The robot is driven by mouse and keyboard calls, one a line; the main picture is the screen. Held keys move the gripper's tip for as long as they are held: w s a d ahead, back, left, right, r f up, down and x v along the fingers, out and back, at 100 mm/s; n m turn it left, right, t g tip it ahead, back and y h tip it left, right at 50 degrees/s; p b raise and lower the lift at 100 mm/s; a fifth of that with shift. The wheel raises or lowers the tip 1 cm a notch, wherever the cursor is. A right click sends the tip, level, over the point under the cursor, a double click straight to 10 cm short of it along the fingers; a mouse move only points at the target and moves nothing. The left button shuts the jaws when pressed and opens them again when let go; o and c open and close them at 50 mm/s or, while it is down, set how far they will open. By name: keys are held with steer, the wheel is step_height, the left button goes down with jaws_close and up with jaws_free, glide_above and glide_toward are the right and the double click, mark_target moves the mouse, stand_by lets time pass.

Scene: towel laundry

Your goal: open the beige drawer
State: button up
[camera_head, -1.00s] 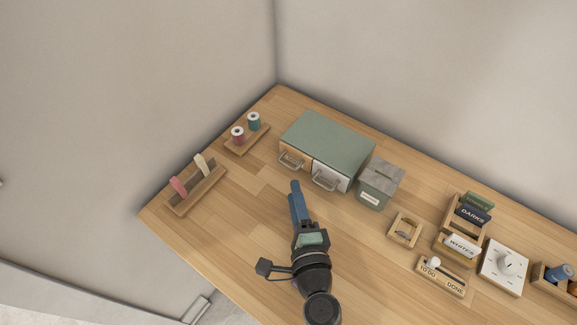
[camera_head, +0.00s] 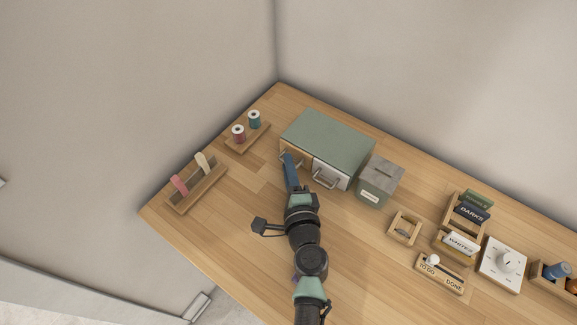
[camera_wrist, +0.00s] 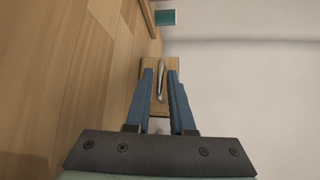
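The green-topped cabinet (camera_head: 328,138) stands at the back of the table with two drawers side by side. The beige drawer (camera_head: 303,157) is the left one and looks shut; its front also shows in the wrist view (camera_wrist: 147,64). Its metal handle (camera_wrist: 162,84) lies between my two blue fingers. My gripper (camera_head: 289,156) is at the drawer front. In the wrist view my gripper (camera_wrist: 160,72) is open, with a finger on each side of the handle and small gaps visible. In the head view the fingers hide part of the drawer and handle.
The white drawer (camera_head: 326,176) with its own handle is just right. A grey-green box (camera_head: 378,182) stands beside the cabinet. A spool tray (camera_head: 246,139) and a wooden holder (camera_head: 197,188) with pink and cream pieces are left. The table in front of the cabinet is clear.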

jaws_close()
stand_by(1.1)
